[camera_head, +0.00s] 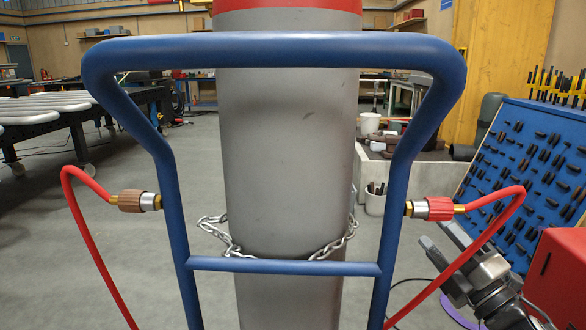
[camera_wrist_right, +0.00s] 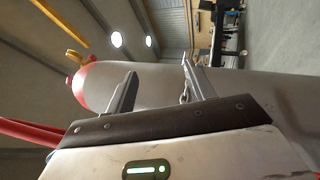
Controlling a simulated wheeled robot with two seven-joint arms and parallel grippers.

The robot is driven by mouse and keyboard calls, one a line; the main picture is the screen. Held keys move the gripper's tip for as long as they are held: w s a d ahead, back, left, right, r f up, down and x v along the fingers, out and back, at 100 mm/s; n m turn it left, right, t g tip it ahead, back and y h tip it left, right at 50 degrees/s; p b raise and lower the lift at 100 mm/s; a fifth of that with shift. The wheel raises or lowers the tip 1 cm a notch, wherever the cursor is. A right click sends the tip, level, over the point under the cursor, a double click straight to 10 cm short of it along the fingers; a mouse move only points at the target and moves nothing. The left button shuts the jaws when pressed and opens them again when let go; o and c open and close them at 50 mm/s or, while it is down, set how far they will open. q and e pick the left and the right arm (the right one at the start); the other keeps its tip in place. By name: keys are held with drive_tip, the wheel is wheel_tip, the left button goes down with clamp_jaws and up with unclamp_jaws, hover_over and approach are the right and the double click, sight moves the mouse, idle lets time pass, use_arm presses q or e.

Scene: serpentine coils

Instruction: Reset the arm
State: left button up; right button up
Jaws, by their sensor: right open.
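My right gripper (camera_head: 436,250) is at the lower right in the head view, to the right of the blue trolley frame. In the right wrist view its two fingers (camera_wrist_right: 158,68) stand apart with nothing between them. A grey cylinder with a red top (camera_head: 290,150) stands upright behind the blue tube frame (camera_head: 275,50). The cylinder also shows beyond the fingers in the wrist view (camera_wrist_right: 240,85). I cannot tell how far the fingertips are from it. My left gripper is not in view.
A chain (camera_head: 335,247) hangs around the cylinder. Red hoses with couplings sit left (camera_head: 135,201) and right (camera_head: 432,208) of the frame; the right hose passes near my right gripper. A blue pegboard (camera_head: 520,150) and red box (camera_head: 560,275) are at right.

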drive_tip(key=s+f+m+g+h, duration=0.3)
drive_tip(key=s+f+m+h, duration=0.2)
drive_tip(key=f+m, duration=0.3)
drive_tip(key=s+f+m+g+h, duration=0.4)
drive_tip(key=f+m+h, duration=0.1)
drive_tip(key=f+m, duration=0.3)
drive_tip(key=s+a+f+m+g, duration=0.3)
drive_tip(key=s+f+g, duration=0.15)
drive_tip(key=s, duration=0.65)
drive_tip(key=s+a+f+m+g, duration=0.25)
drive_tip(key=s+f+g, duration=0.2)
drive_tip(key=s, duration=0.55)
use_arm(q)
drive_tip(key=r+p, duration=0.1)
drive_tip(key=p, duration=0.2)
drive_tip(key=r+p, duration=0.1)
drive_tip(key=p, duration=0.2)
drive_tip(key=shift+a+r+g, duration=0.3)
use_arm(e)
drive_tip(key=w+a+r+t+y, duration=0.3)
drive_tip(key=w+a+t+y, duration=0.1)
drive_tip(key=w+a+t, duration=0.2)
drive_tip(key=shift+a+r, duration=0.15)
drive_tip(key=shift+r, duration=0.05)
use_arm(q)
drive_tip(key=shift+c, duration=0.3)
use_arm(e)
drive_tip(key=shift+w+m, duration=0.1)
drive_tip(key=shift+m, duration=0.15)
drive_tip(key=shift+c, duration=0.3)
